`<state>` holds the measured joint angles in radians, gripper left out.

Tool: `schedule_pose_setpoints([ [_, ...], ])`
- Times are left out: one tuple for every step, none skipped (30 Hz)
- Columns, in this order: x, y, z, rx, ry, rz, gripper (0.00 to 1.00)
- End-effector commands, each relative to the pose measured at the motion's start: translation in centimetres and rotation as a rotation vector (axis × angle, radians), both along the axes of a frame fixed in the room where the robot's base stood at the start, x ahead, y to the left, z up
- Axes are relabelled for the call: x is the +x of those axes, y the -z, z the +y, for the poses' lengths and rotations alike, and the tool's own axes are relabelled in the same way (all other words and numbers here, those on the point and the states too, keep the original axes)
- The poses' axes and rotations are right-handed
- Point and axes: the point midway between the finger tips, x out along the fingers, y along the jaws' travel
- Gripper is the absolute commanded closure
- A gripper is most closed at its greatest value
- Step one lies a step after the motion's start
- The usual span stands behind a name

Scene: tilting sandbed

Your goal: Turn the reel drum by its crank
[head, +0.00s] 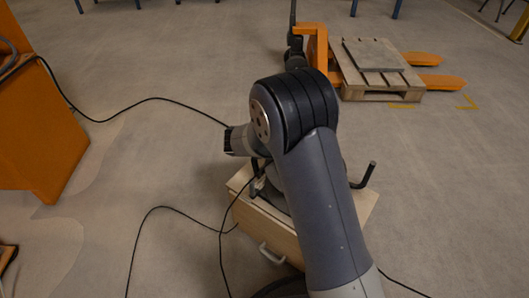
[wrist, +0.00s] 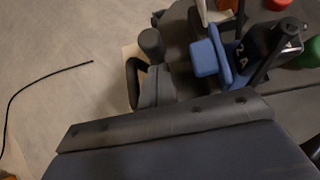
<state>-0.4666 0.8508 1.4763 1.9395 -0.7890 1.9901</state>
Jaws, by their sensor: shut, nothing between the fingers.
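A reel stands on a light wooden box (head: 262,222) in the head view, mostly hidden behind my arm. Part of its dark grey drum (head: 276,200) shows left of the arm. A black bent handle (head: 367,175), which looks like the crank, sticks out to the right of the arm. In the wrist view my gripper (wrist: 213,52) shows blue finger parts, shut and empty. A dark upright knob (wrist: 151,42) and a black bent bar (wrist: 134,82) are left of it; I cannot tell whether they touch it. The head view hides my fingertips behind the arm.
Black cables (head: 150,99) lie on the floor left of the box. An orange cabinet (head: 40,120) stands at the left. An orange pallet truck (head: 318,45) with a loaded wooden pallet (head: 378,92) is behind.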

Motion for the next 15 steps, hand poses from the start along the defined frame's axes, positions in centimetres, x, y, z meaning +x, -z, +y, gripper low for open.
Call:
schedule_pose_setpoints([
  [0.27, 0.08, -0.24, 0.001, 0.001, -0.001, 1.00],
  [0.36, 0.07, -0.29, 0.001, 0.001, 0.000, 1.00],
  [0.45, 0.04, -0.34, 0.000, 0.000, 0.000, 1.00],
  [0.50, 0.02, -0.38, -0.001, -0.001, 0.000, 1.00],
  [0.53, 0.01, -0.39, -0.001, -0.001, 0.000, 1.00],
  [0.54, -0.01, -0.40, -0.001, -0.001, 0.000, 1.00],
  [0.54, -0.02, -0.39, 0.000, -0.001, 0.000, 1.00],
  [0.53, -0.03, -0.39, 0.000, -0.001, 0.000, 1.00],
  [0.53, -0.03, -0.39, -0.001, -0.001, 0.000, 1.00],
  [0.53, -0.03, -0.39, -0.001, -0.001, 0.000, 1.00],
  [0.52, -0.03, -0.38, -0.001, -0.001, 0.000, 1.00],
  [0.52, -0.03, -0.38, -0.001, -0.001, 0.000, 1.00],
  [0.52, -0.03, -0.38, -0.001, -0.001, 0.000, 1.00],
  [0.55, -0.06, -0.39, 0.000, 0.002, 0.000, 1.00],
  [0.62, -0.11, -0.41, 0.000, 0.009, 0.000, 1.00],
])
